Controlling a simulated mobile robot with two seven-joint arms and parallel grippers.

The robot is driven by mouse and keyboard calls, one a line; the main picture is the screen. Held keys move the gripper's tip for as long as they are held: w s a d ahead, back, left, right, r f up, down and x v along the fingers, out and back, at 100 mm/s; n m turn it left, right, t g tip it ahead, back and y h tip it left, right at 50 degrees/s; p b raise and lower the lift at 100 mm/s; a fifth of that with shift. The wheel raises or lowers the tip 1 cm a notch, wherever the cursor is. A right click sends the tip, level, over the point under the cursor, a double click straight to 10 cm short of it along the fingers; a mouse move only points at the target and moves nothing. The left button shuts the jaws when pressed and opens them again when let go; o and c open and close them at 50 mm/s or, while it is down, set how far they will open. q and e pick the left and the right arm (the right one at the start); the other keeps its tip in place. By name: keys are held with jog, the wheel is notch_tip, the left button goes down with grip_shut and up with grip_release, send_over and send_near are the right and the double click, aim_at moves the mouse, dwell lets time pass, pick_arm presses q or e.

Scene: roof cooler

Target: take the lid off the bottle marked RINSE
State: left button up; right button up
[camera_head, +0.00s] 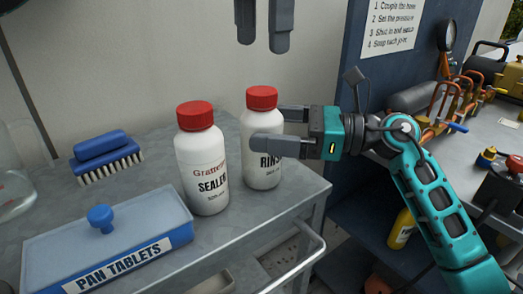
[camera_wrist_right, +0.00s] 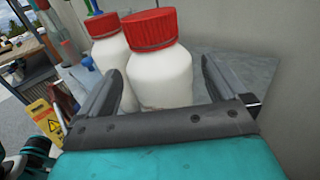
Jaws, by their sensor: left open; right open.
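The white RINSE bottle (camera_head: 262,170) stands upright on the grey metal table with its red lid (camera_head: 261,98) on. My right gripper (camera_head: 275,128) is open, with its fingers on either side of this bottle below the lid. In the right wrist view the nearer bottle (camera_wrist_right: 162,82), with its red lid (camera_wrist_right: 150,29), stands between the open fingers (camera_wrist_right: 160,90). My left gripper (camera_head: 264,42) is open and empty above the RINSE bottle, pointing down, clear of the lid.
A similar white SEALER bottle (camera_head: 203,170) with a red lid stands just left of the RINSE bottle. A PAN TABLETS box (camera_head: 60,240) with a blue knob and a blue brush (camera_head: 106,155) are further left. The table's right edge is near the RINSE bottle.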

aim_at(252, 125)
jog(key=shift+w+a, duration=0.2)
jog(key=shift+a, duration=0.7)
jog(key=shift+w+a, duration=0.15)
jog(key=shift+a, duration=0.75)
jog(key=shift+c, duration=0.3)
